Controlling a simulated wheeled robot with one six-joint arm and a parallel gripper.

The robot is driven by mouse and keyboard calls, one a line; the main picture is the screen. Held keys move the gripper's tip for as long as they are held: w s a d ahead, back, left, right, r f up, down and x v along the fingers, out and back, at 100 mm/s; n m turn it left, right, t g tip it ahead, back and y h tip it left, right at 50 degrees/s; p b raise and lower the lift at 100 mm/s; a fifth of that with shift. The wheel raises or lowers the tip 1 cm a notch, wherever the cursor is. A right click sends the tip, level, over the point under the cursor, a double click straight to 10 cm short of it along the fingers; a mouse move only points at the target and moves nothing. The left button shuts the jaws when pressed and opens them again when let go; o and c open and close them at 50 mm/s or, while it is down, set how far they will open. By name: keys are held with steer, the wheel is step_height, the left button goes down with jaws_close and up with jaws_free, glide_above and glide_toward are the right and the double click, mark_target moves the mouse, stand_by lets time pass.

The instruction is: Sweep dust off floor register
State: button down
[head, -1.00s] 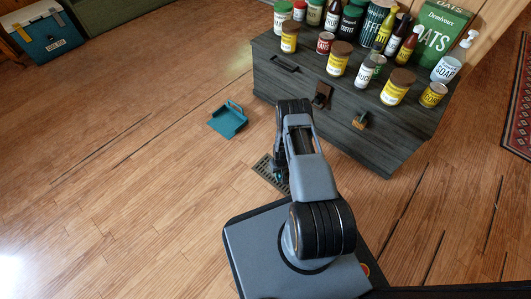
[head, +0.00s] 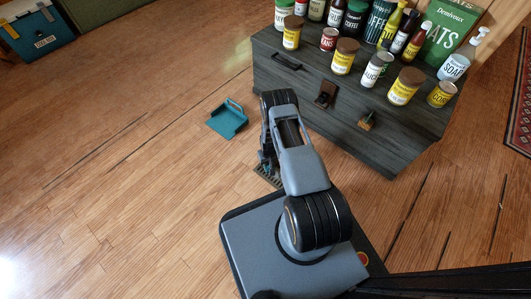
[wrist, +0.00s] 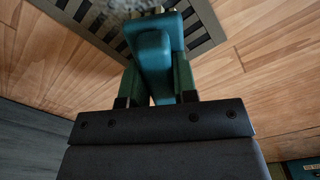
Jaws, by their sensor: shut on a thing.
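The floor register (head: 270,175), a dark slotted grate in the plank floor, lies in front of the chest, partly hidden by my arm. In the wrist view the register (wrist: 201,32) spans the top. My gripper (wrist: 157,80) is shut on the teal handle of a brush (wrist: 153,55). The handle points toward the register. A grey fuzzy patch shows at the top edge, over the slats; I cannot tell bristles from dust there. In the head view my gripper (head: 265,160) is low at the register's far left side. A teal dustpan (head: 227,120) lies on the floor beyond it.
A dark wooden chest (head: 320,115) stands behind the register, crowded on top with jars, bottles, cans and an oats box (head: 452,38). A blue cooler (head: 38,32) stands at the far left. A red rug (head: 520,115) lies at the right. Floor left of the dustpan is clear.

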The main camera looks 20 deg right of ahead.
steer(key=shift+s+r+p, duration=0.15)
steer(key=shift+r+p, duration=2.15)
steer(key=shift+r, duration=1.75)
